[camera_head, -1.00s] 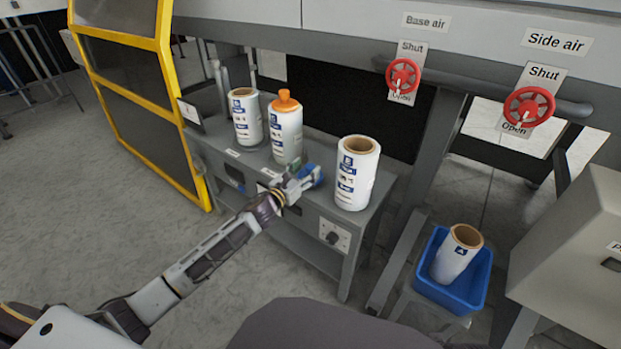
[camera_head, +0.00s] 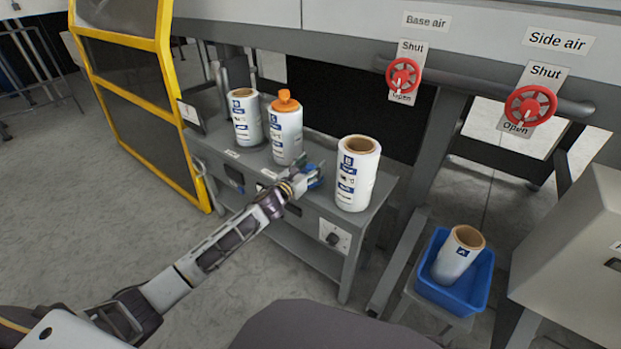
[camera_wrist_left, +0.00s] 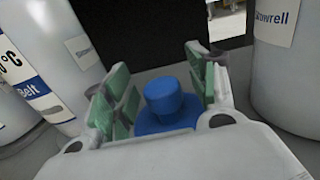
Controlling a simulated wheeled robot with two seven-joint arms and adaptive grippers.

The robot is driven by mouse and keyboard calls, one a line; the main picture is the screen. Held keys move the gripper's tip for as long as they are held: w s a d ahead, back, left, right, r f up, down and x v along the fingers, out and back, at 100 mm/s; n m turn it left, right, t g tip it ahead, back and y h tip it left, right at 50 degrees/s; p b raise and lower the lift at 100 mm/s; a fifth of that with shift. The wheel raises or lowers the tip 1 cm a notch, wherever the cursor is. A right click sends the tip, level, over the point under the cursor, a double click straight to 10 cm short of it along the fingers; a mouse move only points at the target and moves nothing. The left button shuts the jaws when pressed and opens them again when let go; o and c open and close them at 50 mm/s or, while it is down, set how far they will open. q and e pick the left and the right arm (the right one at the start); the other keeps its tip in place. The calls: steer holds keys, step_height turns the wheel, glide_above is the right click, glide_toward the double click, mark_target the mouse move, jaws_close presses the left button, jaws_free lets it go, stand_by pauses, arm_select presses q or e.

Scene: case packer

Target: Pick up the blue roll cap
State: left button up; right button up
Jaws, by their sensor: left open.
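The blue roll cap (camera_wrist_left: 163,103) stands on the grey bench, knob up, between the green-padded fingers of my left gripper (camera_wrist_left: 160,95) in the left wrist view. The fingers are open, one on each side of the knob, with a gap visible around it. In the head view the cap (camera_head: 315,174) is partly hidden by my left gripper (camera_head: 306,176), which reaches over the bench between the white rolls. My right gripper is not in view.
A white roll with an orange cap (camera_head: 287,130) and another roll (camera_head: 246,117) stand left of the gripper. A larger roll (camera_head: 356,178) stands close on its right. A blue crate (camera_head: 480,290) holding a roll is at the lower right. Red valve wheels (camera_head: 403,76) are behind.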

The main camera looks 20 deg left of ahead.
mark_target(311, 166)
arm_select(q)
steer(key=shift+c, duration=0.5)
steer(key=c, duration=1.1)
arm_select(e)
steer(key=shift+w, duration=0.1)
arm_select(q)
steer(key=shift+r, duration=0.15)
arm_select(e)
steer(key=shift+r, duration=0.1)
arm_select(q)
steer(key=shift+r+p, duration=0.45)
steer(key=shift+r, duration=0.45)
step_height(311, 166, up, 6)
steer(key=p, duration=0.2)
steer(key=shift+r+p, duration=0.15)
steer(key=shift+p, duration=0.15)
steer(key=shift+r+p, duration=0.3)
steer(key=shift+r, duration=0.55)
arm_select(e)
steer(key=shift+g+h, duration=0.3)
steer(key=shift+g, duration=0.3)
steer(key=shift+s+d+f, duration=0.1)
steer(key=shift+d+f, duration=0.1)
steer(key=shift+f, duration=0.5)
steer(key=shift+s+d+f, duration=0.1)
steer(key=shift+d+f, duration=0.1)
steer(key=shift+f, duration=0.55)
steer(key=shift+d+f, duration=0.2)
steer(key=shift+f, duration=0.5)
